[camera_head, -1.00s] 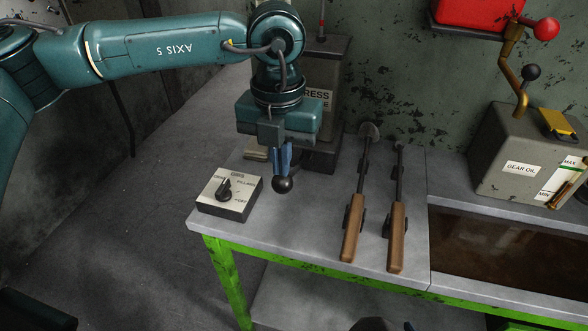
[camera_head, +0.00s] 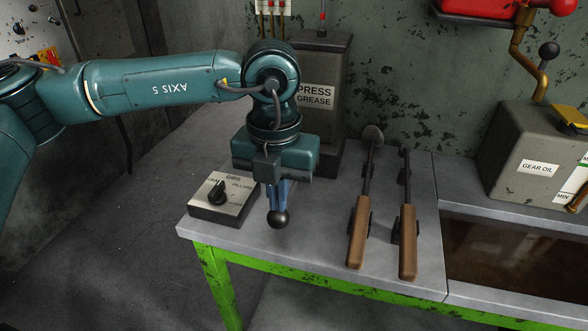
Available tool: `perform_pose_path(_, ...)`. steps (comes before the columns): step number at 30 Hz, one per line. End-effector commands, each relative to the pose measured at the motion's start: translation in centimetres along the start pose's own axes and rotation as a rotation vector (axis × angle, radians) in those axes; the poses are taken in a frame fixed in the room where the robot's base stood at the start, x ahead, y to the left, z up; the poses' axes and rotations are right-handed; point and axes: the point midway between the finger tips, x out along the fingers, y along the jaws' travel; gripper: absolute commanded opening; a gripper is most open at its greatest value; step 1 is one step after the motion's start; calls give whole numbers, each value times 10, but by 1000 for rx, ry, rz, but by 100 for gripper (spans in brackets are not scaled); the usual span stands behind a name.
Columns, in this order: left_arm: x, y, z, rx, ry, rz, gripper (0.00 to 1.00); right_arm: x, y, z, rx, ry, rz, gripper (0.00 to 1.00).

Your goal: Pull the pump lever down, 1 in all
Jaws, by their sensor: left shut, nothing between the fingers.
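A black ball knob (camera_head: 278,219), which I take to be the end of the pump lever, shows low over the workbench near its front-left edge. The lever's rod is hidden behind my gripper. My left gripper (camera_head: 278,196) points down right above the knob. Its blue fingers are shut with nothing between them, and their tips look to be at or touching the knob's top. The grey box marked "PRESS GREASE" (camera_head: 328,70) stands just behind the gripper, partly covered by my wrist. My right gripper is not in view.
A selector box (camera_head: 212,210) with a black dial sits left of the knob. Two wooden-handled tools (camera_head: 358,230) (camera_head: 408,245) lie in holders to the right. A "GEAR OIL" box (camera_head: 517,155) with a crank and a dark tray stand farther right. The bench front (camera_head: 260,243) is clear.

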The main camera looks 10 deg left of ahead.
Motion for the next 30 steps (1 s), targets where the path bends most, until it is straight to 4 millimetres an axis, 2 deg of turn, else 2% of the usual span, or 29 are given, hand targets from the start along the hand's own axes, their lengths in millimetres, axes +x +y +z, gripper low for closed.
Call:
perform_pose_path(7, 3, 0, 0, 0, 2, 1, 0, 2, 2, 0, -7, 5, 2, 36)
perform_pose_path(16, 29, 0, -3, 0, 2, 0, 0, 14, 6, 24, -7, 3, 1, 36)
perform_pose_path(17, 23, 0, -2, 0, 1, 0, 0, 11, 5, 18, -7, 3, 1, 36)
perform_pose_path(23, 16, 0, -1, 0, 1, 0, 0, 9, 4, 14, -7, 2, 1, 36)
perform_pose_path(30, -13, 0, 4, 1, 0, 0, 0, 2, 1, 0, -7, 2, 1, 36)
